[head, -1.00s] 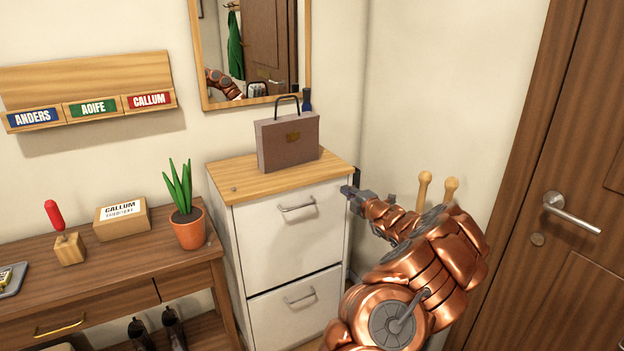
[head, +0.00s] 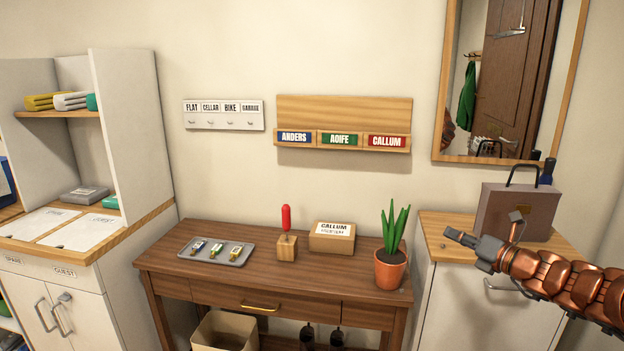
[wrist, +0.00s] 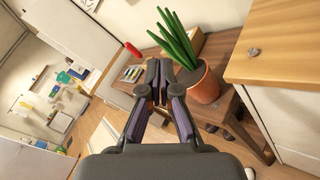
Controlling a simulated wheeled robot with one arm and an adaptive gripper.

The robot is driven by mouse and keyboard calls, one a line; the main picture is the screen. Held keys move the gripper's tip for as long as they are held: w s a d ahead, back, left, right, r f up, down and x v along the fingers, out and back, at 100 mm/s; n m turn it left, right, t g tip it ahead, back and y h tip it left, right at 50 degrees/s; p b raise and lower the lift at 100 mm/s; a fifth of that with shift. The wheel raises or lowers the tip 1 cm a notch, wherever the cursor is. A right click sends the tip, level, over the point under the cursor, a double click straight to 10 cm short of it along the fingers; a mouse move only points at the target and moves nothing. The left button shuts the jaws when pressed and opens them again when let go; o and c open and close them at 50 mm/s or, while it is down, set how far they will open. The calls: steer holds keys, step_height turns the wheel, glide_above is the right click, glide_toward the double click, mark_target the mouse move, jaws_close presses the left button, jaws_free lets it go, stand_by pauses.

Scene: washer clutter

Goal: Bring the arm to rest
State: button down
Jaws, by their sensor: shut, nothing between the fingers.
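My gripper (head: 451,236) is at the right of the head view, at the end of my copper-coloured arm. It is in front of the white cabinet (head: 440,305) with the wooden top, and to the right of the potted plant (head: 391,268). In the wrist view my gripper (wrist: 158,70) has its fingers together with nothing between them. There the plant's orange pot (wrist: 206,84) is just right of the fingers. I cannot tell the exact gap between fingers and pot.
A brown briefcase (head: 513,213) stands on the cabinet. The wooden console table (head: 200,283) holds a grey tray (head: 216,252) with key tags, a red-handled tool (head: 287,220) in a block and a small box (head: 332,237). White shelving (head: 130,130) is at the left.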

steer(key=s+a+r+n+g+y, duration=0.1)
steer(key=s+a+n+g, duration=0.2)
steer(key=a, duration=0.4)
steer(key=s+a+r+n+g+y+p, duration=0.1)
steer(key=s+a+n+g+y, duration=0.1)
steer(key=a+n, duration=0.35)
steer(key=s+a+r+n+g+y, duration=0.1)
steer(key=s+a+n+g, duration=0.2)
steer(key=a, duration=0.5)
steer(key=s+a+f+n+g+h+p, duration=0.15)
steer(key=s+a+n+g, duration=0.25)
steer(key=s+a+n, duration=0.55)
steer(key=s+d+f+n+g+h+p, duration=0.1)
steer(key=s+f+n+g+h, duration=0.15)
steer(key=s+n, duration=0.55)
steer(key=s+d+f+n+g+h+p, duration=0.15)
steer(key=s+f+n+h, duration=0.25)
steer(key=s, duration=0.8)
steer(key=s+d+n+g+h, duration=0.1)
steer(key=s+d+n+h, duration=0.3)
steer(key=s+d, duration=0.3)
steer(key=shift+s+f+n+p, duration=0.25)
steer(key=shift+s+n+p, duration=0.15)
steer(key=shift+s+n, duration=0.25)
